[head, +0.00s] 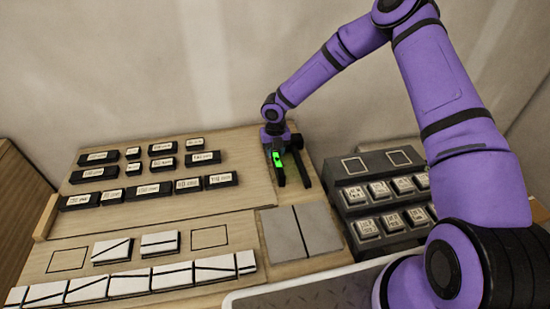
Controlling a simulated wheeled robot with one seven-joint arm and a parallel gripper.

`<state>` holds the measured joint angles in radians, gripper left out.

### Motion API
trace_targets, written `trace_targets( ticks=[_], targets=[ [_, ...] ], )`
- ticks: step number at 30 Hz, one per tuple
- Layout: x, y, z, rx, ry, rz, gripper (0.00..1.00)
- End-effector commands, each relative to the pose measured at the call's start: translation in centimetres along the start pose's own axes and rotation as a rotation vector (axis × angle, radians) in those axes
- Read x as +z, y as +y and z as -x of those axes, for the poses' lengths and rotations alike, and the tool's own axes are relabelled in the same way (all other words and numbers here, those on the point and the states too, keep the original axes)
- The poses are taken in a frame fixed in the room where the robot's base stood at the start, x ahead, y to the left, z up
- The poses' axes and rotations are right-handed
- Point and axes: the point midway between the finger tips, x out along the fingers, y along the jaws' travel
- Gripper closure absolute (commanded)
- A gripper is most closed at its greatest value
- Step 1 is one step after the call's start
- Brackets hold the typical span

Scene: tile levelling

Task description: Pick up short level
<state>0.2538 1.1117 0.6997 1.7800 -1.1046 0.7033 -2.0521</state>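My gripper (294,185) points down at the right edge of the wooden board, left of the dark tiered stand. Its two dark fingers look spread, with a gap between them. A small bright green piece (279,159) shows at the left finger; I cannot tell whether it belongs to the short level or to the gripper. No other thing in view can be clearly made out as the short level. My gripper and wrist hide part of the board there.
Rows of black labelled blocks (153,190) lie on the raised wooden board (240,150). White tiles with black lines (86,289) line the front, near a grey split plate (300,232). The dark stand (341,169) holds several labelled blocks. A metal tray (232,300) is at front.

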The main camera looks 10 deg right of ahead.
Motion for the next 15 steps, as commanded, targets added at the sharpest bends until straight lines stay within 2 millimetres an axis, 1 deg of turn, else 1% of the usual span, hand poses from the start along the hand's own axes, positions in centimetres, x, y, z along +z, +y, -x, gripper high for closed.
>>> trace_targets(
  ticks=[1,6,10,15],
  targets=[
    [0.1,0.0,-0.8,0.001,0.003,-0.001,0.64],
    [0.4,0.0,-3.0,0.001,0.003,-0.001,0.64],
    [0.4,0.0,-3.8,0.001,0.001,0.0,0.64],
    [0.4,0.0,-3.9,0.001,0.0,-0.001,0.64]
  ],
)
